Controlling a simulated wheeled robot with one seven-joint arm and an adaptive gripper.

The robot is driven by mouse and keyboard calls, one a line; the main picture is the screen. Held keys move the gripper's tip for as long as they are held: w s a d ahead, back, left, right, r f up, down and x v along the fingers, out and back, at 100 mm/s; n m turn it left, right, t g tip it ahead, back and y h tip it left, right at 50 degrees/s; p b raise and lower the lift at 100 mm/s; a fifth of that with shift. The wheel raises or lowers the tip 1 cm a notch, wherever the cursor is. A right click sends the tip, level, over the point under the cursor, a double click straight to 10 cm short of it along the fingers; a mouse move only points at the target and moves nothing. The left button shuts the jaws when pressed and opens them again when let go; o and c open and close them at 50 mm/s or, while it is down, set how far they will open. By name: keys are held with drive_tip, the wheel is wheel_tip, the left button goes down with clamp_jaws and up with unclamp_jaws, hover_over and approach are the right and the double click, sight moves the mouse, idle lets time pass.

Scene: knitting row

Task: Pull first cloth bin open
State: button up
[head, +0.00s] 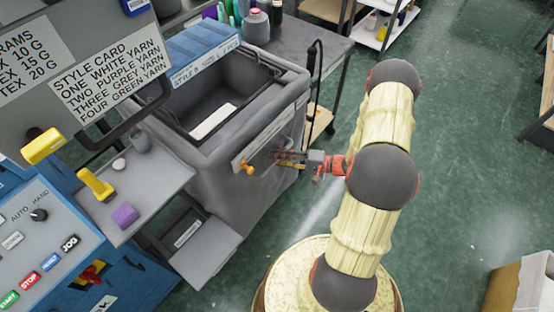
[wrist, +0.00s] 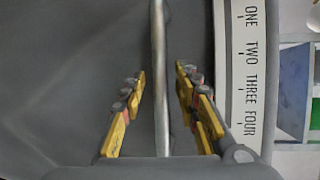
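A grey open-topped cloth bin (head: 285,118) stands at the centre of the head view, with a pale strip (head: 242,160) and an orange knob on its front. My gripper (head: 285,157) is close to that front. In the wrist view, my gripper (wrist: 160,108) is open, with its yellow fingers on either side of a metal bar (wrist: 158,50) that looks like the bin's handle. A gap shows between the bar and each finger. Beside it runs a pale scale (wrist: 240,70) reading ONE, TWO, THREE, FOUR. The bar's depth between the fingers is hard to judge.
A blue control panel (head: 45,245) and a grey shelf (head: 160,185) with a purple block (head: 125,215) are at the left. A dark table (head: 300,42) stands behind the bin. A cardboard box (head: 520,285) is at lower right. Green floor (head: 455,180) is clear right of my arm.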

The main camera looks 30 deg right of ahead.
drive_tip(key=shift+w+a+f, duration=0.1)
drive_tip(key=shift+w+a, duration=0.15)
drive_tip(key=shift+a, duration=0.05)
drive_tip(key=shift+c, duration=0.4)
drive_tip(key=c, duration=0.7)
clamp_jaws()
